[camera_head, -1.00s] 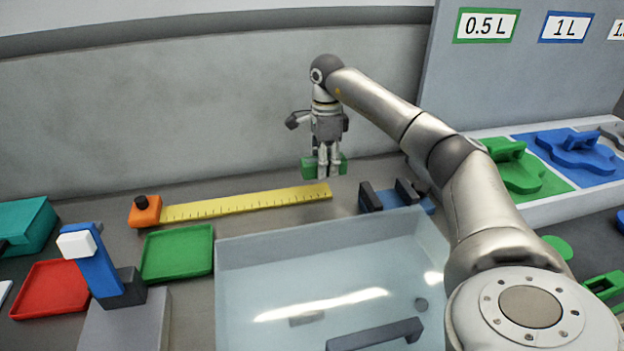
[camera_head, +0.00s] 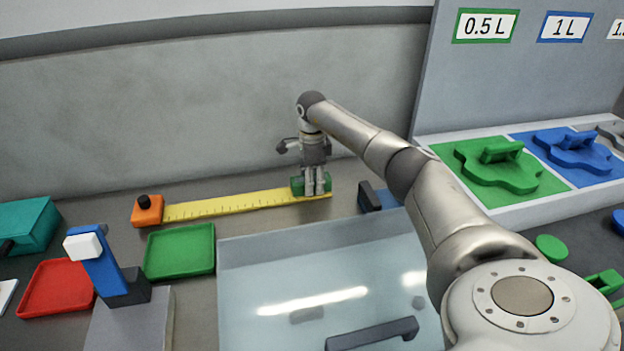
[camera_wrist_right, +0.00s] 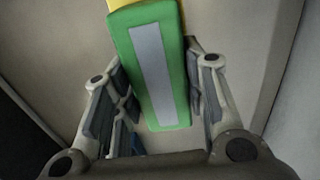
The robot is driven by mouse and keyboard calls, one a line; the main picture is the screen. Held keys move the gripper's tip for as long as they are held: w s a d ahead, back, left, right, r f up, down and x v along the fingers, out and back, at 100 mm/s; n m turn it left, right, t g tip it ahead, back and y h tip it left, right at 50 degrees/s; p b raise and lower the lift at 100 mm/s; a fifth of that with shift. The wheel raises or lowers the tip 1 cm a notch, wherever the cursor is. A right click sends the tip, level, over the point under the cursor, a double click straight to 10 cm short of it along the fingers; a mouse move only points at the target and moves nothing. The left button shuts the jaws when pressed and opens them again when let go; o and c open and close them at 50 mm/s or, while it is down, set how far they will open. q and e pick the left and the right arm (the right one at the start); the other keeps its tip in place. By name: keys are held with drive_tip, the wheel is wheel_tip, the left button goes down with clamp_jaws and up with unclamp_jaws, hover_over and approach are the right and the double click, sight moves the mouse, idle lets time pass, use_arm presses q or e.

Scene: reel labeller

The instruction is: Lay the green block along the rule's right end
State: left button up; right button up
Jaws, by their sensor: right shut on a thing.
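The yellow rule (camera_head: 235,204) lies on the bench, with an orange block and dark knob (camera_head: 147,210) at its left end. The green block (camera_head: 297,186) is at the rule's right end, held by my right gripper (camera_head: 316,192), which points down. In the right wrist view the green block (camera_wrist_right: 176,108) has a grey strip on its face and sits between the fingers of my right gripper (camera_wrist_right: 157,100). Yellow shows just beyond its far end. I cannot tell whether the block touches the rule. My left gripper is not in view.
A clear bin (camera_head: 235,265) stands in front of the rule. A green tray (camera_head: 179,279) and a red tray (camera_head: 57,312) lie left. A blue and dark holder (camera_head: 370,197) stands just right of the rule's end. Green and blue panels (camera_head: 505,203) are at right.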

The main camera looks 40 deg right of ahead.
drive_tip(key=o, duration=1.1)
drive_tip(key=shift+r, duration=0.45)
wheel_tip(320, 180, up, 11)
drive_tip(key=shift+r+b, duration=0.15)
drive_tip(key=shift+b, duration=0.65)
